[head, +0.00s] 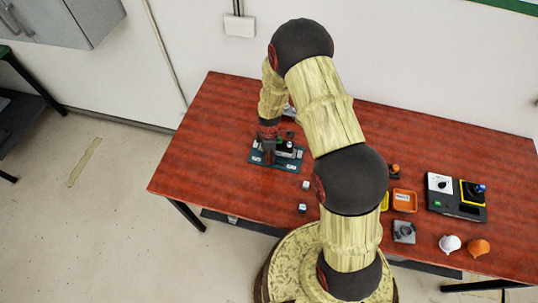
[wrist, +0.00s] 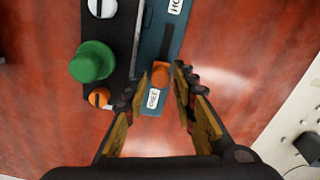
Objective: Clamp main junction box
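A dark box (wrist: 72,60) with a round green button (wrist: 93,62), a white knob and an orange screw sits beside a blue plate (wrist: 162,40); which box the task calls main I cannot read. The plate has a dark slot with an orange slider knob (wrist: 160,73) at its near end, beside a "FREE" label (wrist: 153,98). A second label (wrist: 176,5), partly cut off, is farther up. My gripper (wrist: 160,78) is open, its fingertips on either side of the orange knob; contact is unclear. In the head view my gripper (head: 268,145) is over the blue plate (head: 288,165).
Two small pale cubes, one nearer (head: 302,208) and one farther (head: 305,185), lie right of the plate. An orange tray (head: 404,200), a grey block (head: 403,232), a control panel (head: 443,207) and two cones stand at right. The table's left part (head: 205,140) is clear.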

